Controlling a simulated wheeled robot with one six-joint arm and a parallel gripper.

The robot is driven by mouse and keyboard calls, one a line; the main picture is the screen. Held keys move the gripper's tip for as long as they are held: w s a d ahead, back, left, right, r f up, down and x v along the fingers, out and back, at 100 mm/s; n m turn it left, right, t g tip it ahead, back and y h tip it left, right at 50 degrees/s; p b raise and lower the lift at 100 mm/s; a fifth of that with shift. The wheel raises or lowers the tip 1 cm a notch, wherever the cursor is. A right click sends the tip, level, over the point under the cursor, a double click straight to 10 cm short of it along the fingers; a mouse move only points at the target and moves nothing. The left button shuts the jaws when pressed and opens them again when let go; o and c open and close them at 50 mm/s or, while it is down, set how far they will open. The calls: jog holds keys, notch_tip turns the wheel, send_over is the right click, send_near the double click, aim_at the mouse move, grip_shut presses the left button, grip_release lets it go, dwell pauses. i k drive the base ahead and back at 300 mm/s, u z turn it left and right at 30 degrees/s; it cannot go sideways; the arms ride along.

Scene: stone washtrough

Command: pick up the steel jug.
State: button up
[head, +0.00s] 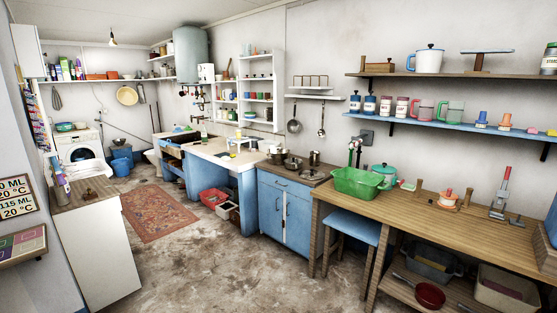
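A small upright steel vessel (314,158) stands at the right end of the worktop over the blue cabinet. It may be the steel jug, but it is too small to make out a handle or spout. Darker metal pots (292,163) stand just left of it on the same worktop. My gripper is not in view.
A green basin (357,183) sits on the table's left end. A blue stool (352,228) stands in front. The floor (210,265) before the cabinet is clear.

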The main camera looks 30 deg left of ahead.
aim_at(314, 155)
jog(key=u, duration=0.3)
jog(key=i, duration=0.6)
jog(key=u, duration=1.1)
jog(key=i, duration=1.8)
jog(key=u, duration=0.45)
jog(key=i, duration=1.95)
jog(key=z, duration=1.2)
jog(key=i, duration=1.25)
jog(key=z, duration=0.95)
jog(key=i, duration=0.3)
jog(key=z, duration=0.25)
